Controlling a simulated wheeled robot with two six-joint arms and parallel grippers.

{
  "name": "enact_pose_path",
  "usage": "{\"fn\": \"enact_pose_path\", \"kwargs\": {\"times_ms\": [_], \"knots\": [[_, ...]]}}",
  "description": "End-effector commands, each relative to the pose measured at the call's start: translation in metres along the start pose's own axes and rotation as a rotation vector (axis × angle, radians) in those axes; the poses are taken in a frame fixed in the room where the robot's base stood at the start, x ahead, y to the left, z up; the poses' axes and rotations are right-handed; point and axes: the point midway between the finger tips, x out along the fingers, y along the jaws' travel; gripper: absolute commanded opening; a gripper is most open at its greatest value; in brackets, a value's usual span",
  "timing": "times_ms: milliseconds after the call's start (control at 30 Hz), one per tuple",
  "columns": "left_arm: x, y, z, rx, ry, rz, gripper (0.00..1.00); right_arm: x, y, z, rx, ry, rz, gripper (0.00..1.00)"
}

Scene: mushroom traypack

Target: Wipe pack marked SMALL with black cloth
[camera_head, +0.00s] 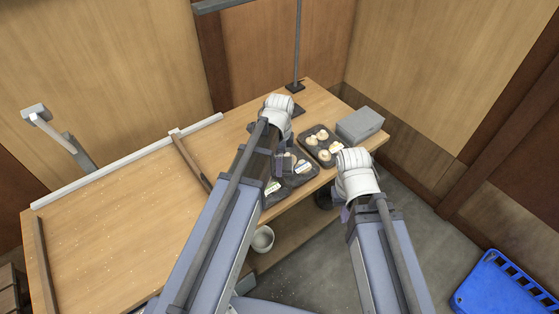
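Two dark packs of pale mushrooms are at the table's right end. The farther pack (311,142) has a whitish label at its right side. The nearer pack (300,181) carries small labels and is partly covered by my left arm. The label print is too small to read, so I cannot tell which is SMALL. My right gripper (341,208) is by the table's front right edge, right of the nearer pack, its fingers mostly hidden below the white wrist. A dark shape (323,197) lies beside it; I cannot tell whether it is the black cloth.
A grey box (360,125) stands at the table's right corner. A dark post base (295,87) is at the back edge. Wooden rails (190,158) cross the table (120,220), whose left part is clear. A whitish pot (263,238) is below the front edge; a blue crate (505,285) is on the floor.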

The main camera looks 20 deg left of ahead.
Motion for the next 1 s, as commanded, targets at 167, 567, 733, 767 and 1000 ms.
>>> {"fn": "enact_pose_path", "kwargs": {"times_ms": [167, 567, 733, 767, 1000], "knots": [[0.024, 0.000, 0.000, 0.000, 0.000, 0.000, 0.36, 0.024, -0.002, -0.001, 0.000, 0.000, 0.000, 0.00], [0.040, 0.000, 0.000, 0.000, 0.000, 0.000, 0.36, 0.040, -0.004, -0.002, 0.000, 0.000, 0.000, 0.00], [0.040, 0.000, 0.000, 0.000, 0.000, 0.000, 0.36, 0.040, -0.004, -0.002, 0.000, 0.000, 0.000, 0.00], [0.040, 0.000, 0.000, 0.000, 0.000, 0.000, 0.36, 0.040, -0.004, -0.002, 0.000, 0.000, 0.000, 0.00], [0.040, 0.000, 0.000, 0.000, 0.000, 0.000, 0.36, 0.040, -0.004, -0.002, 0.000, 0.000, 0.000, 0.00]]}}
